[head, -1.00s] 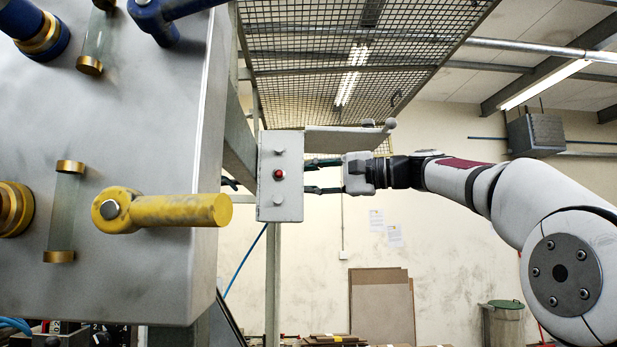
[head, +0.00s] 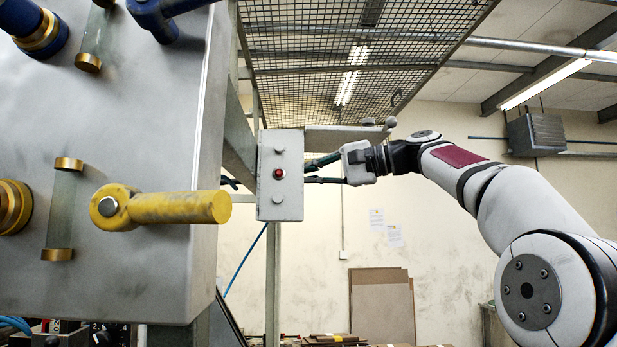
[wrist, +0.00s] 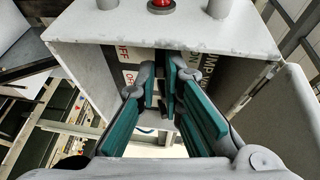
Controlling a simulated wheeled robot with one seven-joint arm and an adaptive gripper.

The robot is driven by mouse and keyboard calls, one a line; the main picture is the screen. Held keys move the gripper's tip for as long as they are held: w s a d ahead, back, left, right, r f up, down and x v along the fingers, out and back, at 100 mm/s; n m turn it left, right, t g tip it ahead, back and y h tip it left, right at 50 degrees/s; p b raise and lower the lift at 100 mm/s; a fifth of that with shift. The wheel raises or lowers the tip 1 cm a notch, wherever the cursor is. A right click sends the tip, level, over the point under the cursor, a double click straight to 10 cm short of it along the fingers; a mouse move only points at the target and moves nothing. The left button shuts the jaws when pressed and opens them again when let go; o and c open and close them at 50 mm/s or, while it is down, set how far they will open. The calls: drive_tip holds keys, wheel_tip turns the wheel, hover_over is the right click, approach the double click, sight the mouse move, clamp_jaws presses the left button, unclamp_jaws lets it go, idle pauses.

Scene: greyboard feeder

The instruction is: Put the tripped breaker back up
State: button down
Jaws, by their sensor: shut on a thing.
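A small grey box (head: 280,205) with a red button stands near the middle of the head view. My gripper (head: 309,170) reaches into this side from the right in the head view. In the wrist view its teal-padded fingers (wrist: 164,88) point into the box and are shut on a small dark piece, seemingly the breaker's lever. The fingers hide most of it, and I cannot tell its position.
A large grey cabinet (head: 130,260) with a yellow handle (head: 170,208) fills the left of the head view. A wire mesh guard (head: 350,55) hangs above. In the wrist view an open grey door (wrist: 285,115) stands close on the right.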

idle(0.3)
drive_tip(key=c, duration=1.7)
unclamp_jaws()
drive_tip(key=v, duration=1.2)
drive_tip(key=shift+s, duration=0.1)
